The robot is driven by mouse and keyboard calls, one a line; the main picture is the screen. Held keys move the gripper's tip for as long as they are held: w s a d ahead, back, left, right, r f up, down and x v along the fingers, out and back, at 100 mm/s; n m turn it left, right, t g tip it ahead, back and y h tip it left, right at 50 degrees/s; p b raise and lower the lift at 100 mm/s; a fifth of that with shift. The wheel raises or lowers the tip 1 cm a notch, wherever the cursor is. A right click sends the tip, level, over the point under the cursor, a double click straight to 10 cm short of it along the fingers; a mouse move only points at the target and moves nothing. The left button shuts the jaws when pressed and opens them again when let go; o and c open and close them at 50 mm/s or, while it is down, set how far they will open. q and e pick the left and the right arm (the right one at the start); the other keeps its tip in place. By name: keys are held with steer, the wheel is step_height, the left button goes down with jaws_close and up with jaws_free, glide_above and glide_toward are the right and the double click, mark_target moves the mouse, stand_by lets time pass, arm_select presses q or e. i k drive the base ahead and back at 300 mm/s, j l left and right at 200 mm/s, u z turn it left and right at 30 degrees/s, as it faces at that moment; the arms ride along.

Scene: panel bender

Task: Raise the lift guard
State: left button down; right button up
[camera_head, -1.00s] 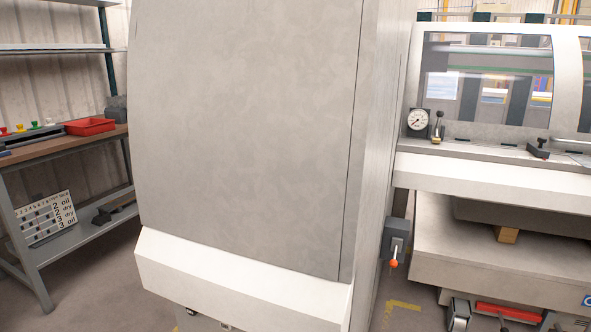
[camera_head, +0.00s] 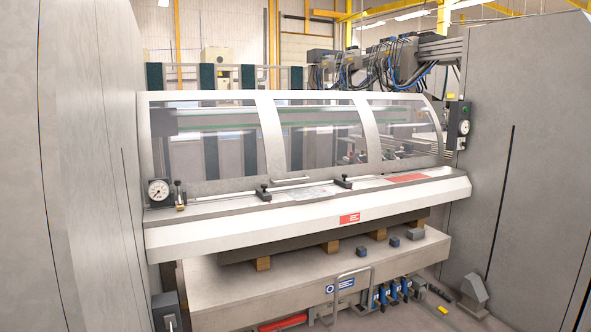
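The lift guard (camera_head: 267,140) is a pale curved frame with three clear window panels across the front of the machine. Its lower edge meets the grey ledge, so it looks lowered. A small light handle (camera_head: 291,181) shows at the middle of its lower edge. Two black clamp-like knobs, one at left (camera_head: 263,192) and one at right (camera_head: 343,182), sit on the ledge before it. Neither of my grippers shows in the head view.
Tall grey cabinets stand at left (camera_head: 75,170) and right (camera_head: 525,150). A white front beam (camera_head: 300,222) with a red label runs below the guard. Under it is a table (camera_head: 230,290) with wooden blocks. A dial gauge (camera_head: 158,189) stands at the ledge's left end.

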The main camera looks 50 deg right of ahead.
mark_target(277, 176)
steer(key=z, duration=1.75)
steer(key=i+l+u, duration=0.1)
steer(key=u, duration=0.3)
steer(key=i+l+u, duration=0.1)
steer(key=u, duration=0.35)
steer(key=i+l+u, duration=0.15)
steer(key=l, duration=0.2)
steer(key=i+l+u, duration=0.2)
steer(key=l+u, duration=0.15)
steer(key=l, duration=0.3)
steer(key=i+l+u, duration=0.15)
steer(key=l, duration=0.4)
steer(key=l+u, duration=0.1)
steer(key=l, duration=0.4)
steer(key=i+l, duration=0.1)
steer(key=l, duration=0.6)
steer(key=i+l+u, duration=0.1)
steer(key=l, duration=1.35)
steer(key=i+u, duration=0.05)
steer(key=i, duration=0.05)
